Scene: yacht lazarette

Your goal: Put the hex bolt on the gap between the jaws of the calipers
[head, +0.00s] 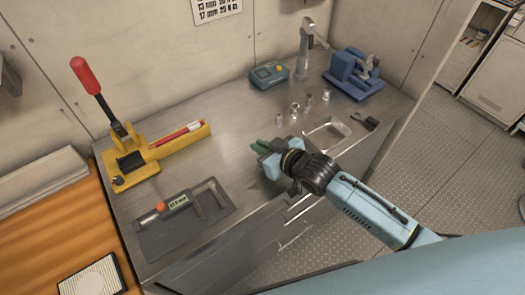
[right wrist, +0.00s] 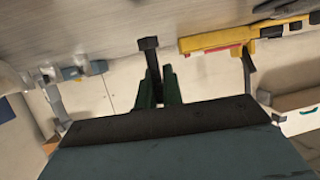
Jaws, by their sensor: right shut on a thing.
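The calipers (head: 177,202), with a small greenish display and an orange part at the left end, lie on a dark grey mat (head: 160,244) at the front left of the steel worktop. My right gripper (head: 267,147) is over the middle of the worktop, to the right of and beyond the calipers, apart from them. It is shut on the hex bolt (right wrist: 148,44), which is dark, with its head outward and its shank between the green fingertips in the right wrist view. The bolt cannot be made out in the head view. My left gripper is not in view.
A yellow tool with a red-handled lever (head: 150,155) stands at the back left. Several small metal fittings (head: 295,109), a blue-grey box (head: 269,74), a faucet (head: 307,48), a sink (head: 327,133) and a blue vise (head: 353,75) are farther right. Bare worktop lies between gripper and calipers.

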